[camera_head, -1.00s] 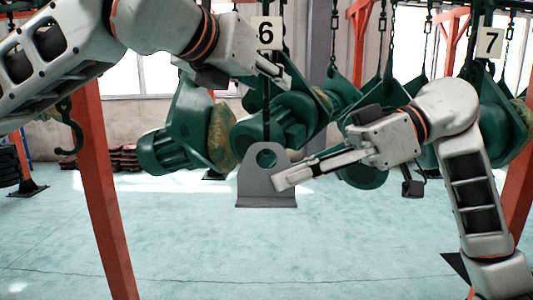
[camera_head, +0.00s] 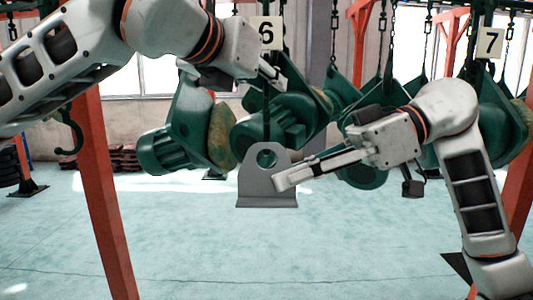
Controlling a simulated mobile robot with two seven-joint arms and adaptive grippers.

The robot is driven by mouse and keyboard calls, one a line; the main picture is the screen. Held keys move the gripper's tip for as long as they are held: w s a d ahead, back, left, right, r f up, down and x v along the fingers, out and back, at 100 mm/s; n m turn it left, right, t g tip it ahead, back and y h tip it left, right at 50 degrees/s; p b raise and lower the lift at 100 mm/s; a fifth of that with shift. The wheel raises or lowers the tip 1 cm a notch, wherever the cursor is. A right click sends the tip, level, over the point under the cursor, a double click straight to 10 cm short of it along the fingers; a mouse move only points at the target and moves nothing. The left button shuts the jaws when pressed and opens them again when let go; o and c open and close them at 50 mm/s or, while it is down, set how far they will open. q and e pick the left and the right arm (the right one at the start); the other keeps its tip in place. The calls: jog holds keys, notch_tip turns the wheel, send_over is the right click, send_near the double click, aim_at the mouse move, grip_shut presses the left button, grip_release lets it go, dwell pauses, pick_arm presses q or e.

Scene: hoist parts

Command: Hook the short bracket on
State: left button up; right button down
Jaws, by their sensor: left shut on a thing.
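The short bracket (camera_head: 267,187) is a grey plate with a round hole and a wider foot. It is upright in mid-air at the picture's middle, below the number 6 sign. A thin dark hook shank (camera_head: 266,125) runs down to the bracket's top near the hole; whether it passes through the hole cannot be told. My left gripper (camera_head: 270,75) is shut at the shank's upper part, just under the sign. My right gripper (camera_head: 288,181) has a finger overlapping the bracket's right edge; the other finger's place is unclear.
Green hoist motors (camera_head: 280,120) hang close behind the bracket and both grippers. A number 7 sign (camera_head: 490,43) hangs at right. An empty dark hook (camera_head: 70,138) hangs at left beside an orange post (camera_head: 103,200). The floor (camera_head: 210,245) below is clear.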

jog(key=shift+w, duration=0.1)
dwell(0.3)
jog(key=shift+m, duration=0.4)
jog(key=w, duration=0.6)
jog(key=shift+w+f, duration=0.3)
jog(key=shift+w, duration=0.1)
dwell(0.4)
jog(key=shift+w+f, duration=0.2)
jog(key=shift+w, duration=0.55)
jog(key=shift+w+f, duration=0.35)
jog(key=shift+w, duration=0.3)
dwell(0.9)
jog(key=shift+w+f, duration=0.1)
jog(key=shift+w, duration=0.15)
dwell(0.4)
jog(key=shift+w+f, duration=0.1)
jog(key=shift+w, duration=0.25)
jog(key=shift+w+f+n, duration=0.2)
jog(key=shift+w+n, duration=0.4)
dwell(0.6)
jog(key=shift+w+f, duration=0.2)
jog(key=shift+f, duration=0.3)
dwell(0.8)
